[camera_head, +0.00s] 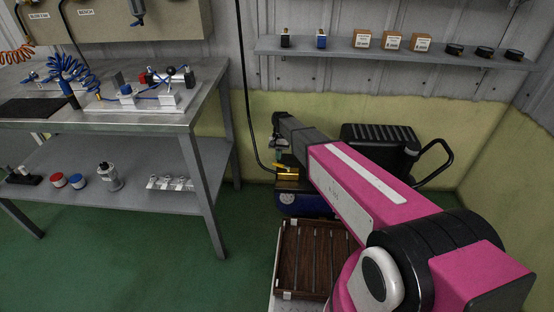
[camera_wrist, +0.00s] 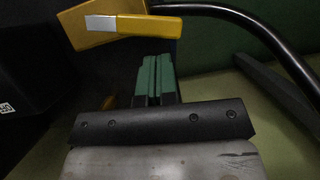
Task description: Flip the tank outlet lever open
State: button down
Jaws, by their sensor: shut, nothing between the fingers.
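The outlet lever is a yellow bar (camera_wrist: 135,25) with a pale end patch, across the top of the wrist view. My gripper (camera_wrist: 157,62) is shut and empty, its green finger pads together. The fingertips point at the lever and sit just below it in that picture; whether they touch it I cannot tell. In the head view a small yellow piece, which looks like the lever (camera_head: 282,167), shows at the blue tank (camera_head: 303,204) below the end of my arm. My arm hides part of the tank and its fittings.
A black ribbed compressor housing (camera_head: 380,137) with a curved black handle (camera_head: 437,160) stands behind my arm. A slatted wooden crate (camera_head: 287,255) is in front. A workbench (camera_head: 190,122) is at left, a wall shelf (camera_head: 400,55) above. Green floor is free between bench and crate.

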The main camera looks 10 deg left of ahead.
jog(key=w+d+r+m+y, duration=0.1)
jog(key=w+d+r+m, duration=0.15)
jog(key=w+r, duration=0.55)
jog(key=x, duration=0.3)
jog(key=s+x, duration=0.1)
jog(key=x, duration=0.2)
jog(key=s+r+x, duration=0.1)
jog(key=x, duration=0.2)
jog(key=shift+a+f, duration=0.25)
jog(key=s, duration=0.2)
jog(key=shift+s+a+r, duration=0.15)
jog(key=shift+s+a, duration=0.1)
jog(key=shift+s, duration=0.05)
jog(key=shift+s+a, duration=0.25)
jog(key=shift+s, duration=0.4)
